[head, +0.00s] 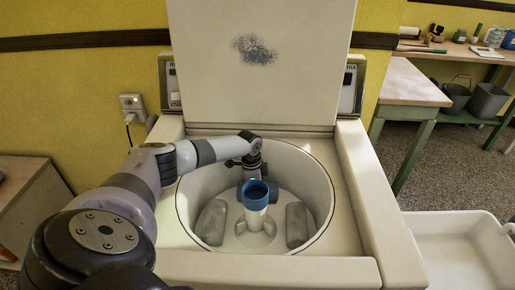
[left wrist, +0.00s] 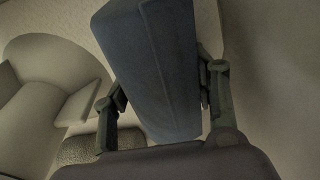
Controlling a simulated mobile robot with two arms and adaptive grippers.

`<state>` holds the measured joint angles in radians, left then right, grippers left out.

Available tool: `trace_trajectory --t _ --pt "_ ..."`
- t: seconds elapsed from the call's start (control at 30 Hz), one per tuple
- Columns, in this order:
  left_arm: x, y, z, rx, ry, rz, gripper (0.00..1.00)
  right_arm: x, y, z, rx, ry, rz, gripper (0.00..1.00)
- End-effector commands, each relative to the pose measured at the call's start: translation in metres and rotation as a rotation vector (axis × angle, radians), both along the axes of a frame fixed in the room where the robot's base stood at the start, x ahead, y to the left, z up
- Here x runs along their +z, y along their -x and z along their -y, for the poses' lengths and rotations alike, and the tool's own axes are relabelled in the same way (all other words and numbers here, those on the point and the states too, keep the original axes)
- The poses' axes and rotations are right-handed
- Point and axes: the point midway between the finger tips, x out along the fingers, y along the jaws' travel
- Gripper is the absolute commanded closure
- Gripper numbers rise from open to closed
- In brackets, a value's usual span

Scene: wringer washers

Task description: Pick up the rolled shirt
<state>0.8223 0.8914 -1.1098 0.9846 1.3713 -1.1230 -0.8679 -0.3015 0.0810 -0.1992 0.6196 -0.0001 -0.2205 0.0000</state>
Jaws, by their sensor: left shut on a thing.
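The washer's round tub (head: 320,190) is open, with its lid raised behind it. My left arm reaches over the tub, and my left gripper (head: 250,168) points down inside at the back, behind the blue-topped agitator (head: 256,205). In the left wrist view my left gripper (left wrist: 164,85) is shut on a dark blue-grey rolled shirt (left wrist: 160,60), with one finger on each side of it. In the head view this roll is mostly hidden by the gripper and agitator. My right gripper is not in view.
Two grey rolls lie in the tub, one on the left (head: 213,222) and one on the right (head: 297,225) of the agitator. The raised lid (head: 260,90) stands behind the tub. An empty white basin (head: 455,235) stands to the right.

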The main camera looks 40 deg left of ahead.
Motion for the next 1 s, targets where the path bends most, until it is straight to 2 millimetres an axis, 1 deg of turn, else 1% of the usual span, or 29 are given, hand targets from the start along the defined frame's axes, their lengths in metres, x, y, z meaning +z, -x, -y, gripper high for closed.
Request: trace_trajectory --t 0.03,0.07,0.4,0.67,0.77,0.87,0.97,1.0 --pt "0.000 0.000 0.000 0.000 0.000 0.000 0.60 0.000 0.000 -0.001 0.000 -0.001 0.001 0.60" --pt "0.000 0.000 0.000 0.000 0.000 0.000 0.62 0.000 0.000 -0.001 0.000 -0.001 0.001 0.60" --pt "0.000 0.000 0.000 0.000 0.000 0.000 0.85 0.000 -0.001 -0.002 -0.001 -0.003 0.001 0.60" --pt "0.001 -0.001 0.000 0.000 0.000 0.001 0.86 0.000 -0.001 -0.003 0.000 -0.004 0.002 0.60" --pt "0.005 -0.001 0.000 -0.001 0.001 0.002 0.86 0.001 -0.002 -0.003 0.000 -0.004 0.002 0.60" --pt "0.013 -0.001 0.000 -0.001 0.001 0.004 0.86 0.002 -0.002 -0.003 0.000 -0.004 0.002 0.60" --pt "0.028 -0.001 -0.001 -0.001 0.000 0.004 0.86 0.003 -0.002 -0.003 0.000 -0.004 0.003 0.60" --pt "0.036 -0.001 -0.001 -0.002 0.000 0.005 0.86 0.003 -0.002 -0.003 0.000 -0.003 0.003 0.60"
